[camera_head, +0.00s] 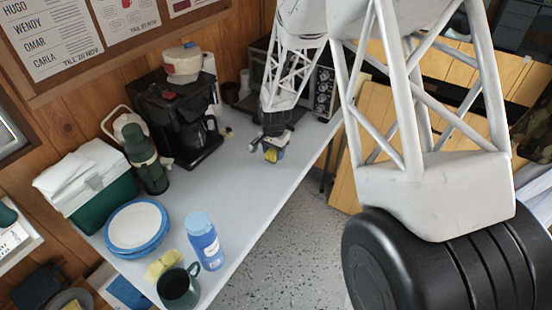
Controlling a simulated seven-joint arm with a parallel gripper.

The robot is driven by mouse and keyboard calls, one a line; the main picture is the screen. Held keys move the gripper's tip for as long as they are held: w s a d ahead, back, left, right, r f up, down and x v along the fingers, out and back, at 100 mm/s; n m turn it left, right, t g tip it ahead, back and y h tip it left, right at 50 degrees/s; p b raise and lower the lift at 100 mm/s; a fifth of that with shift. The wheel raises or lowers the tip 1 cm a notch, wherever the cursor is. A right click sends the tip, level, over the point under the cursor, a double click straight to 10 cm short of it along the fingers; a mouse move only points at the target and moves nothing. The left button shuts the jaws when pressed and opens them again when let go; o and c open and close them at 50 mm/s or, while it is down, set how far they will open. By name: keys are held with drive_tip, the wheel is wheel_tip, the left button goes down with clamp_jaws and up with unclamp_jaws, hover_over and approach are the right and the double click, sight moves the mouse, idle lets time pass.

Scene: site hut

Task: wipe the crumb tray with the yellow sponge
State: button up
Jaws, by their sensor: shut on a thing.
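My gripper (267,149) is beyond the middle of the white table, in front of the oven-like appliance. I cannot make out the crumb tray; my arm hides part of the area near the appliance.
The white table (245,195) is clear in its middle. A coffee maker (185,115), green flask (146,165), green cooler (90,185), plates (137,226), blue bottle (204,243), dark mug (179,287) and yellow item (163,264) stand along the left and front.

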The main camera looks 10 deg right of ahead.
drive_tip(key=w+r, duration=0.3)
drive_tip(key=w, duration=1.4)
drive_tip(key=w+r, duration=0.3)
drive_tip(key=w, duration=1.5)
drive_tip(key=shift+a, duration=0.4)
drive_tip(key=shift+f, duration=0.1)
